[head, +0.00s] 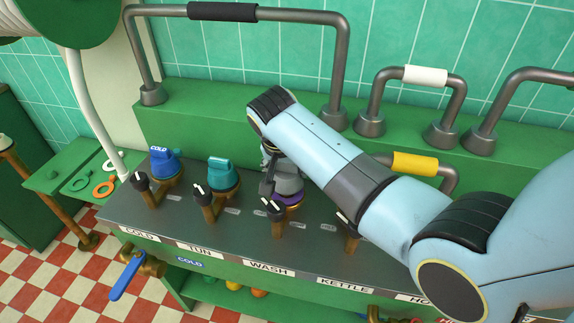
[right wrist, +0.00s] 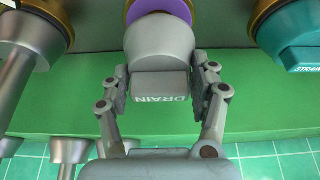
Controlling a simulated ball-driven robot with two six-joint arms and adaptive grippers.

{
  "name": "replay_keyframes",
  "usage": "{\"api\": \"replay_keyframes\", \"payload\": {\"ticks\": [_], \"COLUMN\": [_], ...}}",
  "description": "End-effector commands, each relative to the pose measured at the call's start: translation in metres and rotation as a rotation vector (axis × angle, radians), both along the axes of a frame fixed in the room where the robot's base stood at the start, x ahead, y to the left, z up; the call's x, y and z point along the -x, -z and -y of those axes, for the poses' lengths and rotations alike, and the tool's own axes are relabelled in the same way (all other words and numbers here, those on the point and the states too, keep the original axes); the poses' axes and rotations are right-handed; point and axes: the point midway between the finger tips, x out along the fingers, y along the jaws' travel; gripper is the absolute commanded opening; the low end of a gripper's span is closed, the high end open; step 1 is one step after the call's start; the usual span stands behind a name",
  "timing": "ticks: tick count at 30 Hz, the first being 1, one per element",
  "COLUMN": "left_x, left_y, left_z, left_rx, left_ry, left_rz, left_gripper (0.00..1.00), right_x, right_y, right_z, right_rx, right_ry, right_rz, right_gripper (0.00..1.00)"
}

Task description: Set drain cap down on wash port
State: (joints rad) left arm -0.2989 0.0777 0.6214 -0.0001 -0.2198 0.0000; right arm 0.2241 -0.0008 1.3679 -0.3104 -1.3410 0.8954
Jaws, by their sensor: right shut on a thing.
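The grey drain cap (head: 287,183) is over the wash port (head: 292,206), behind the WASH label. In the right wrist view the drain cap (right wrist: 158,45) shows its block handle lettered DRAIN. My right gripper (right wrist: 161,84) is shut on that handle, one finger on each side. In the head view my right gripper (head: 268,182) is partly hidden by my own arm. A purple ring (right wrist: 160,8) shows directly against the cap's lower edge. I cannot tell whether the cap is fully seated. My left gripper is not in view.
A blue cap (head: 164,162) sits on the COLD port and a teal cap (head: 221,174) on the TUN port. Black-knobbed valves (head: 271,207) stand in front of the ports. Grey pipe handles (head: 340,60) rise behind. Coloured rings (head: 104,188) lie on the green side shelf.

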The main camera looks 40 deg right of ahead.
Motion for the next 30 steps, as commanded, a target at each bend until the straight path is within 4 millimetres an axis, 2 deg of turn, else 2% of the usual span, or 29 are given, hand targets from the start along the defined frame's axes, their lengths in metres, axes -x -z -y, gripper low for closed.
{"api": "replay_keyframes", "payload": {"ticks": [8,22,30], "left_x": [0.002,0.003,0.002], "left_y": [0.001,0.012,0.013], "left_z": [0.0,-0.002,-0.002], "left_rx": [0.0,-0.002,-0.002], "left_ry": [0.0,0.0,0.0], "left_rz": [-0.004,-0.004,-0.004], "left_gripper": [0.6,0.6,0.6], "right_x": [0.0,0.0,0.0], "right_y": [0.001,0.02,0.022], "right_z": [0.0,0.0,0.0], "right_rx": [0.0,0.0,-0.001], "right_ry": [0.0,0.0,0.001], "right_rz": [0.0,0.0,0.001], "right_gripper": [0.28,0.28,0.28]}}
